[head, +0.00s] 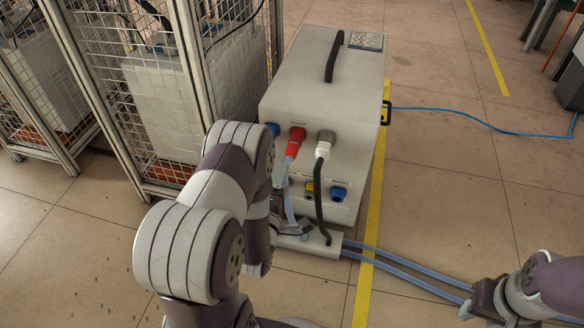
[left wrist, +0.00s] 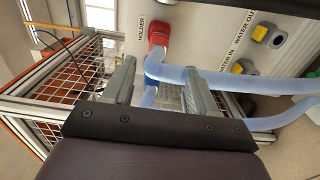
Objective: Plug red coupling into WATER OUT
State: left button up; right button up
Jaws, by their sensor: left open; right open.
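The red coupling (head: 296,140) is seated on the heater's front panel; in the left wrist view the red coupling (left wrist: 158,32) is at the spot labelled HOLDER, a pale blue hose (left wrist: 215,80) bending away from it. My left gripper (left wrist: 160,70) is open, its fingers apart on either side of the hose stretch by the coupling, not closed on it. In the head view my own arm mostly hides it. My right gripper (head: 476,301) is open and empty, low at the right.
The WATER IN port (left wrist: 243,66) is below WATER OUT. A white connector with a black cable (head: 325,143) is right of the red coupling. A wire mesh cage (head: 160,100) stands close on the left. Hoses (head: 400,275) run over the floor; floor on the right is mostly clear.

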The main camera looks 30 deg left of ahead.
aim_at(289, 159)
pick_arm(q)
jog(key=shift+r, duration=0.15)
jog(key=shift+b+x, duration=0.85)
jog(key=shift+x, duration=3.65)
grip_shut()
jog(key=shift+p+v, duration=1.05)
jog(key=shift+v, duration=1.9)
